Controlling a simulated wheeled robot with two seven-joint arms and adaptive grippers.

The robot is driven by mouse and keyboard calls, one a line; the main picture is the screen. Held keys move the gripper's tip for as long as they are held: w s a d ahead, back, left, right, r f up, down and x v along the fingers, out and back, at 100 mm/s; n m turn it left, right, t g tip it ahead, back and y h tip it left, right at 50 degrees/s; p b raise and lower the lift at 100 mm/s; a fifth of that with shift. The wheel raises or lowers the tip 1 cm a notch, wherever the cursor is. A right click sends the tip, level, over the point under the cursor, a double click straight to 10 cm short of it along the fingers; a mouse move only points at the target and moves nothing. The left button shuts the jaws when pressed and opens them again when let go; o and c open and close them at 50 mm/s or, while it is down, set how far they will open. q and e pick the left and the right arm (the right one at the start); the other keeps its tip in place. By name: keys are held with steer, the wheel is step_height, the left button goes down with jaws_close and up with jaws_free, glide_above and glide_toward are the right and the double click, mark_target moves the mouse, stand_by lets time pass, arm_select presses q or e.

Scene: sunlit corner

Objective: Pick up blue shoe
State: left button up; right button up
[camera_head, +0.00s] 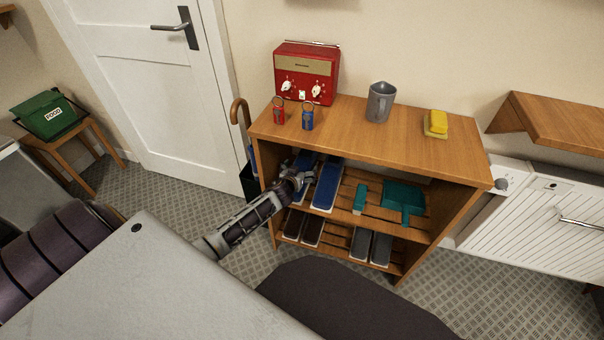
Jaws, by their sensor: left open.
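A pair of blue shoes (327,184) stands on the upper slatted shelf of the wooden rack (345,213), at its left end. The right shoe shows almost whole; the left one is partly hidden behind my left gripper (302,178). That gripper reaches in from the left at the front of the shelf, over or close to the left blue shoe. Its jaws are open, and I see nothing held in them. I cannot tell whether it touches the shoe. My right gripper is not in view.
A teal dustpan (404,198) and a teal brush (360,197) lie right of the shoes. Dark shoes (381,248) fill the lower shelf. The rack's top, carrying a red radio (306,72) and grey jug (380,101), overhangs the shelf. An umbrella handle (240,111) stands left.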

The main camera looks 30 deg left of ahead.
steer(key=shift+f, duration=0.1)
arm_select(q)
steer(key=c, duration=1.3)
steer(key=shift+r, duration=0.2)
steer(key=shift+r, duration=0.5)
step_height(320, 180, up, 8)
steer(key=p, duration=0.3)
steer(key=shift+p, duration=0.3)
steer(key=shift+r, duration=0.4)
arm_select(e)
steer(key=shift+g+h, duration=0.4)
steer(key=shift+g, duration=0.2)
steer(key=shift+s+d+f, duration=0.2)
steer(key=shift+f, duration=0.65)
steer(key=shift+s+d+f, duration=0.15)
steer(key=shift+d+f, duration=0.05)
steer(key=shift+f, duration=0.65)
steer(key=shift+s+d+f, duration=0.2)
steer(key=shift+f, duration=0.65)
